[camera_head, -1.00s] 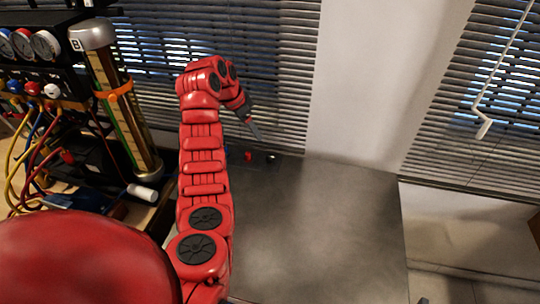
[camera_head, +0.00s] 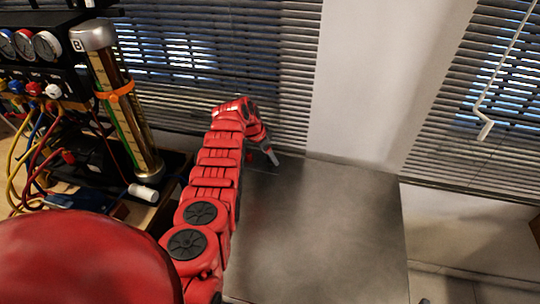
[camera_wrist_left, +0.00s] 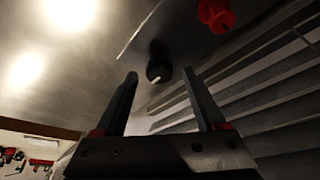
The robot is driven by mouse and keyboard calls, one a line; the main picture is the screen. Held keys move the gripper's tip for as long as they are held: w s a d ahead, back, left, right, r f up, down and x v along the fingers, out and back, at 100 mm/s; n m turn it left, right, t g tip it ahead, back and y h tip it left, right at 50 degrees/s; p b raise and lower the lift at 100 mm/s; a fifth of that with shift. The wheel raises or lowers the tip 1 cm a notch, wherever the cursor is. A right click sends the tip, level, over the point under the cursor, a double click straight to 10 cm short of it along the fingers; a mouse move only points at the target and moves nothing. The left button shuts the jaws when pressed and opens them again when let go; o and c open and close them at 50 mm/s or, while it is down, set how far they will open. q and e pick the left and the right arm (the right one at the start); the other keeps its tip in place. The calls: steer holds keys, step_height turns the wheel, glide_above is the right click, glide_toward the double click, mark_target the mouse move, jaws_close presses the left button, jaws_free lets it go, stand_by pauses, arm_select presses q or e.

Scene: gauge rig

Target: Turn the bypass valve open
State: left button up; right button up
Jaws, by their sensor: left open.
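My left gripper (camera_head: 274,160) is at the back edge of the grey table, over the panel where the knobs sit, and its arm hides the knobs in the head view. In the left wrist view the left gripper (camera_wrist_left: 160,73) is open, its two fingers apart. A black knob (camera_wrist_left: 158,64) with a white mark shows between and just beyond the fingertips; I cannot tell whether they touch it. A red knob (camera_wrist_left: 216,14) is farther up and right on the same plate (camera_wrist_left: 182,32). No label shows which knob is the bypass valve. My right gripper is not in view.
A gauge rig with gauges (camera_head: 25,42), coloured hoses and a tall cylinder marked B (camera_head: 122,100) stands at the left. Slatted blinds (camera_head: 220,60) are close behind the gripper. The grey table top (camera_head: 320,235) is clear to the right.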

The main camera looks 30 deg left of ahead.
arm_select(q)
steer(key=shift+w+f, duration=0.1)
steer(key=shift+f, duration=0.2)
steer(key=shift+c, duration=0.4)
jaws_close()
